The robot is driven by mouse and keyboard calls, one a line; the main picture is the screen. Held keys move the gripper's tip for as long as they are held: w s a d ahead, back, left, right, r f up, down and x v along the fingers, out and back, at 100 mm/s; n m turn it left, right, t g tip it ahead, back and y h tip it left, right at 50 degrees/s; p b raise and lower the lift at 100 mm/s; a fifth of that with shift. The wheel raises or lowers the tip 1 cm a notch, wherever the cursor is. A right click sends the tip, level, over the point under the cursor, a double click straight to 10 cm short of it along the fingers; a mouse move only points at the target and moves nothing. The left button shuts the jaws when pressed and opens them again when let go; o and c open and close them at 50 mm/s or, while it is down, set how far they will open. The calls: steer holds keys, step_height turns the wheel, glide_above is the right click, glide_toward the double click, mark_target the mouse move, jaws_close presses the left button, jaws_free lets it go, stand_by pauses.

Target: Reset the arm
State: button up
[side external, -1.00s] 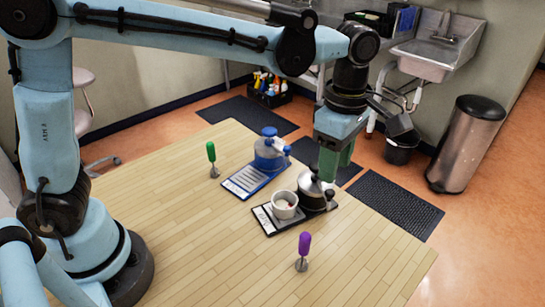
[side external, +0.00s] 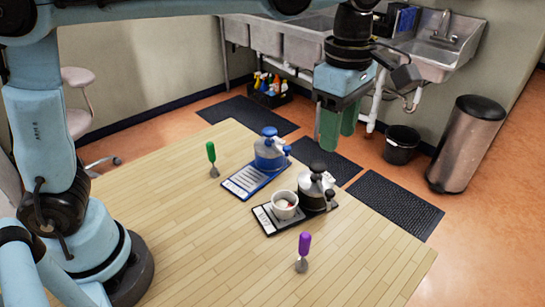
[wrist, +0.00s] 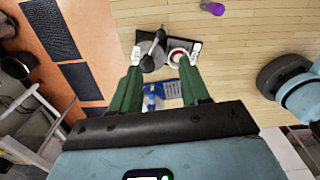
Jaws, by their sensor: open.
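My gripper (side external: 337,128) has green fingers and is raised above the far edge of the wooden table (side external: 150,215). In the wrist view the fingers of my gripper (wrist: 160,88) are apart with nothing held between them. Below it, a grey kettle with a black lid (side external: 317,188) stands on a dark tray (side external: 268,222) beside a white bowl (side external: 284,205) with something red inside. They also show in the wrist view, beyond the fingertips.
A blue kettle (side external: 269,152) stands on a blue-edged tray (side external: 240,186). A sink (side external: 437,58) and a steel bin (side external: 467,145) are behind. The table's front is clear.

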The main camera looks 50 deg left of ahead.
steer(key=s+a+f+m+t, duration=0.3)
steer(key=s+a+m, duration=0.1)
steer(key=a+m, duration=0.4)
steer(key=s+a+f+m+t, duration=0.4)
steer(key=s+a+m, duration=0.1)
steer(key=a+m, duration=0.4)
steer(key=shift+s+a+f+m, duration=0.2)
steer(key=shift+a+f+m, duration=0.1)
steer(key=shift+m, duration=0.8)
